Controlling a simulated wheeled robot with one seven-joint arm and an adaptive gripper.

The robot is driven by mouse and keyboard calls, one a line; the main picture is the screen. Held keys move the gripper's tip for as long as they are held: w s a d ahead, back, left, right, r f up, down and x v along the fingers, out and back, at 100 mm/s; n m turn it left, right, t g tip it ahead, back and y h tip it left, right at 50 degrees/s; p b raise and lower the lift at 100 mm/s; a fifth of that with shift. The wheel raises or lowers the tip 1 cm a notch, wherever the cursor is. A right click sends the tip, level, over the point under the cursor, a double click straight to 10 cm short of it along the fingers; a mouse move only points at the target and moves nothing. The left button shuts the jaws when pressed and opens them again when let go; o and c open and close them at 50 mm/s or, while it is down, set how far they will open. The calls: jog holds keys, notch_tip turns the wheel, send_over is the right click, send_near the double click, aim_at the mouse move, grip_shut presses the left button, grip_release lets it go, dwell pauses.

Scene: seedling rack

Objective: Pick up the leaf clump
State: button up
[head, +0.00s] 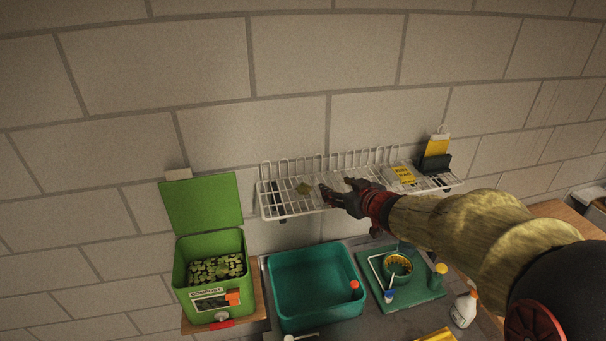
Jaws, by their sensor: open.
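The leaf clump (304,188) is a small olive-green piece lying on the white wire rack (286,205), toward its left part. My gripper (323,192) reaches in from the right over the rack. Its fingers are open and point left, a little to the right of the clump. A small gap seems to lie between the fingertips and the clump. I cannot tell from this view how high the fingers are above the wires.
Below are a green compost bin (210,302) with raised lid, a teal basin (318,318), a green tray (425,305) and a spray bottle (464,309). A block wall stands behind.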

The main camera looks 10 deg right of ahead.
aim_at(307, 188)
jog(key=a+y+p, duration=0.1)
jog(key=a+n+y, duration=0.1)
jog(key=w+a+f+y+p, duration=0.1)
jog(key=shift+n+g+y+p, duration=0.3)
jog(key=shift+g, duration=0.1)
jog(key=shift+w+a+f+y, duration=0.15)
jog(key=shift+a+f+y, duration=0.15)
jog(key=shift+a+f, duration=0.15)
jog(key=x, duration=0.7)
jog(key=shift+w+f, duration=0.1)
jog(key=shift+f, duration=0.1)
jog(key=shift+c, duration=0.8)
jog(key=c, duration=0.7)
jog(key=shift+r, duration=0.15)
